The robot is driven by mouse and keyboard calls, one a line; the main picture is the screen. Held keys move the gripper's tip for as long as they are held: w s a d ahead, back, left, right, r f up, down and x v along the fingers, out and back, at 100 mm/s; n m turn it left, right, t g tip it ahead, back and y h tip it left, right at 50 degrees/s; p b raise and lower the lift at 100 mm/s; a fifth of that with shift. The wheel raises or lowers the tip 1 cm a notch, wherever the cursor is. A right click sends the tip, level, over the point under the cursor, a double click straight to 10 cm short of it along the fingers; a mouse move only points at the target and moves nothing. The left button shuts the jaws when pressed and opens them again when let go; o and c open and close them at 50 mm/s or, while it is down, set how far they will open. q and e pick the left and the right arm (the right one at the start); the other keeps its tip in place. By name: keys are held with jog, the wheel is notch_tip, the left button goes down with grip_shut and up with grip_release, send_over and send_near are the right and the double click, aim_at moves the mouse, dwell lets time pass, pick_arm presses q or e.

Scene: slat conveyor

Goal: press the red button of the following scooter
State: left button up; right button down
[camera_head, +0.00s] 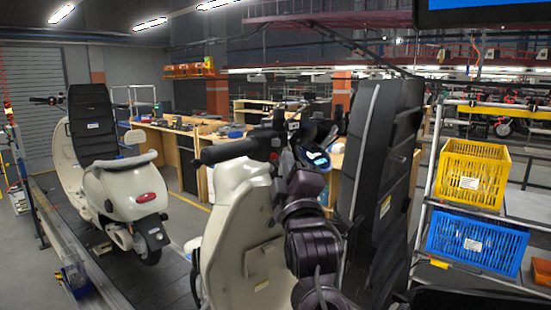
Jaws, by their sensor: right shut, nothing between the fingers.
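The near cream scooter (243,225) stands on the conveyor, with the inner side of its leg shield towards me. Its black handlebar grip (226,151) points left. A small reddish spot shows by the switch housing at the inner end of the grip; it is too small to tell if it is the button. My dark right arm rises in front of the scooter. My right gripper (285,157) is shut and empty, close beside the handlebar; I cannot tell whether it touches. My left gripper is not in view.
Another cream scooter (135,195) stands farther left on the dark slat conveyor (165,278). A tall black padded panel (380,170) stands upright right of my arm. A rack at right holds a yellow crate (472,172) and a blue crate (477,243). Workbenches stand behind.

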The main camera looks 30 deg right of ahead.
jog(key=s, duration=0.1)
jog(key=s+d+b, duration=0.1)
jog(key=s, duration=0.2)
jog(key=shift+s+d+b, duration=0.3)
jog(key=shift+d, duration=0.1)
dwell(0.8)
